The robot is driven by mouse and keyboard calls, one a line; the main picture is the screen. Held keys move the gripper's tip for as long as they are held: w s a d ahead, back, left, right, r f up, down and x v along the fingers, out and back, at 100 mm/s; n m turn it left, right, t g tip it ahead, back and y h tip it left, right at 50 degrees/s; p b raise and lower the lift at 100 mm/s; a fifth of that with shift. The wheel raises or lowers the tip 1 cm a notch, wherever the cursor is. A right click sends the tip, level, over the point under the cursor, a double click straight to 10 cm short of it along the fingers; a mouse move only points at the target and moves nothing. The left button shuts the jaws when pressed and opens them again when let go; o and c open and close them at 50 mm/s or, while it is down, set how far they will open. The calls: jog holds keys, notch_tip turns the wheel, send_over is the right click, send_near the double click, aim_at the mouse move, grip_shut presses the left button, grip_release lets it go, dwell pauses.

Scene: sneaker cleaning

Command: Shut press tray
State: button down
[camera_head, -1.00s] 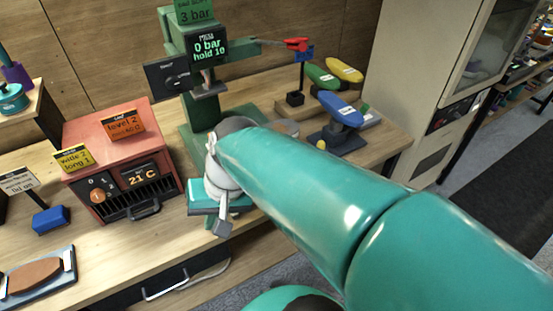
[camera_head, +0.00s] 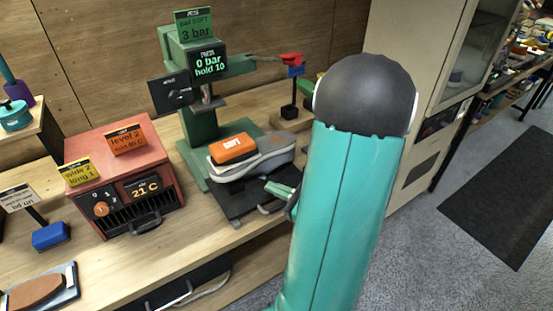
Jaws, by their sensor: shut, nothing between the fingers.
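The green press (camera_head: 200,125) stands at the back of the bench, its screen reading 0 bar, hold 10. Its dark press tray (camera_head: 232,203) sticks out at the front, with a pale handle at its front edge. A grey and white shoe-shaped piece (camera_head: 262,160) lies over the tray, with an orange pad (camera_head: 233,147) marked SOFT on top. My gripper (camera_head: 280,190) is at the tray's right side, partly hidden by my teal arm. It is shut and holds nothing. I cannot tell whether it touches the tray.
A red heater box (camera_head: 120,165) reading 21 C stands left of the press. A blue block (camera_head: 50,235) and a board with a brown sole (camera_head: 35,288) lie further left. A tall cabinet (camera_head: 440,60) stands at the right. A red-ended lever (camera_head: 290,60) extends right from the press.

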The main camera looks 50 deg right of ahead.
jog(key=s+d+f+m+h, duration=0.4)
jog(key=s+d+m+h, duration=0.3)
jog(key=d+h, duration=0.15)
send_over(287, 176)
jog(key=shift+a+r+y, duration=0.1)
jog(key=shift+a+y, duration=0.05)
jog(key=shift+y, duration=0.3)
